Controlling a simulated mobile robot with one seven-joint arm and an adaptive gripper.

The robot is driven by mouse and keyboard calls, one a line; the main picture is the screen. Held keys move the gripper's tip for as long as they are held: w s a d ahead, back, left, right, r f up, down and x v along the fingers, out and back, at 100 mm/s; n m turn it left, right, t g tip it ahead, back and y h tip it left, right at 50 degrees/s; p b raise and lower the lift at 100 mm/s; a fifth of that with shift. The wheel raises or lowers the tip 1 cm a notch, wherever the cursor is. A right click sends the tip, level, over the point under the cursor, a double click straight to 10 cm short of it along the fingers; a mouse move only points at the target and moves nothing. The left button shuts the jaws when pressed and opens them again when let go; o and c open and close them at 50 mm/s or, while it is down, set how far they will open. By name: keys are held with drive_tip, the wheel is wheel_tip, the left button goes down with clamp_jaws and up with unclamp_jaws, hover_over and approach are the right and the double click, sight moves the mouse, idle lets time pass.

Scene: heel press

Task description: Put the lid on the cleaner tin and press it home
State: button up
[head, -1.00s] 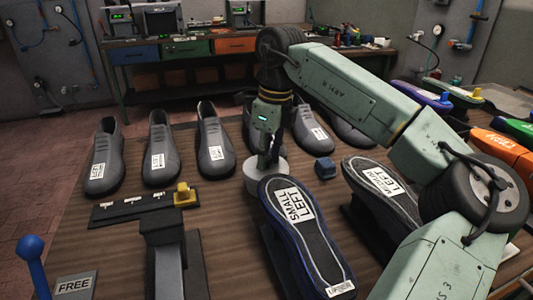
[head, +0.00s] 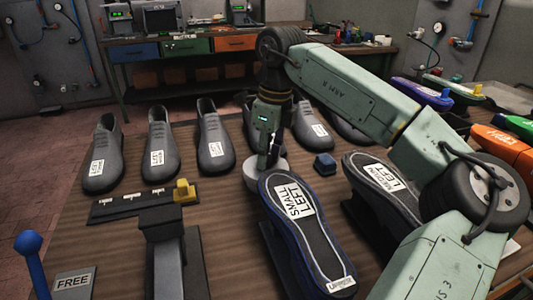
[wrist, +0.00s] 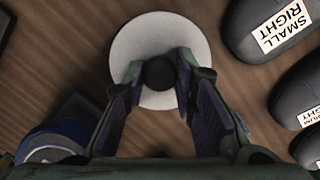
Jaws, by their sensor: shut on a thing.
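The pale round tin (head: 252,178) stands on the wooden bench just behind the blue-edged SMALL LEFT sole, which hides part of it. In the wrist view a pale disc, seemingly the lid (wrist: 160,32), lies below my gripper with a dark round knob (wrist: 159,74) at its middle. My gripper (head: 272,160) points down over the tin, its fingers shut on the knob from both sides. The lid covers the view of the tin from above. I cannot tell whether the lid is seated or level.
The SMALL LEFT sole (head: 305,230) stands close in front of the tin. Several grey shoes (head: 213,140) line the bench behind. A black rail with a yellow block (head: 185,191) is at left; bare wood lies between.

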drive_tip(key=shift+f, duration=0.1)
idle(0.3)
drive_tip(key=o, duration=0.9)
drive_tip(key=shift+o, duration=0.8)
drive_tip(key=o, duration=0.4)
drive_tip(key=shift+c, duration=0.2)
drive_tip(key=shift+r+p, duration=2.75)
drive_tip(key=shift+r, duration=0.85)
drive_tip(key=shift+f, duration=0.1)
